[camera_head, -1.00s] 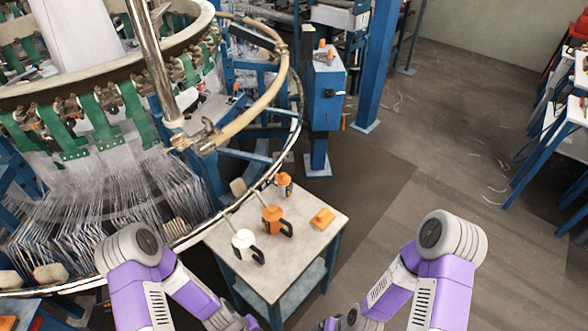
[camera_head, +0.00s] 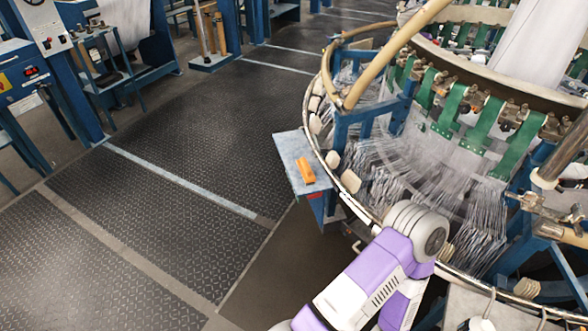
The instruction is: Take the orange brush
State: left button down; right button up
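A small oblong orange object (camera_head: 305,170), which looks like the orange brush, lies on a small grey table (camera_head: 290,150) beside the loom's rim. Its bristles cannot be made out at this size. One of my arms, white and purple, rises from the bottom of the picture, right of and nearer than that table. Neither of my grippers is in view.
The circular loom (camera_head: 470,150) with its curved rim fills the right side. A pale tabletop with a white item (camera_head: 482,323) is at the bottom right. Blue machines (camera_head: 70,90) stand at the upper left. The dark patterned floor (camera_head: 180,160) at left is clear.

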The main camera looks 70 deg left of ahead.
aim_at(307, 175)
jog(key=u, duration=2.7)
jog(key=i, duration=1.4)
jog(key=z, duration=0.65)
